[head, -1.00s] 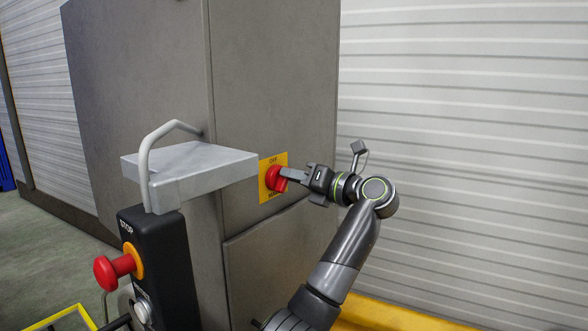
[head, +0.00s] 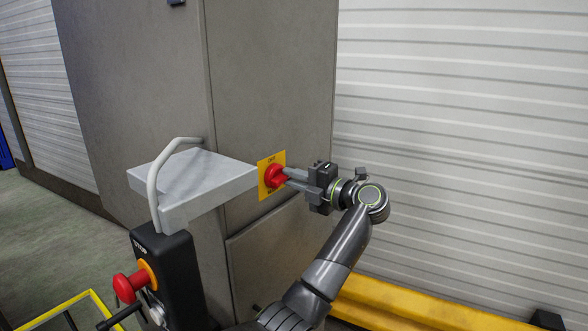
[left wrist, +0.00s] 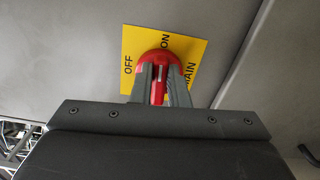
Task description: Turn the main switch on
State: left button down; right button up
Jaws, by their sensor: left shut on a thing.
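The main switch is a red rotary knob (head: 274,176) on a yellow plate (head: 266,191) on the grey cabinet's side. In the left wrist view the plate (left wrist: 133,82) bears OFF, ON and MAIN. My left gripper (head: 287,179) is shut on the knob. In the left wrist view the fingers (left wrist: 160,90) sit on both sides of the knob's red grip bar (left wrist: 158,88), which lines up with the word ON. The fingers hide part of the knob and some lettering. My right gripper is not in view.
A grey shelf (head: 215,180) with a bent handle rail (head: 153,185) stands left of the switch, above a black post with a red stop button (head: 127,287). A yellow beam (head: 400,308) runs along the floor at right. A ribbed white wall (head: 460,140) is behind.

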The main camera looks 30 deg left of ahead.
pick_arm(q)
jog(key=shift+m+p, duration=0.4)
jog(key=shift+m, duration=0.1)
jog(key=c, duration=1.4)
grip_release()
jog(key=shift+w+f, duration=0.1)
jog(key=s+d+b, duration=0.1)
jog(key=d+b, duration=0.6)
jog(key=d, duration=1)
jog(key=shift+s+d, duration=0.2)
jog(key=shift+d, duration=0.05)
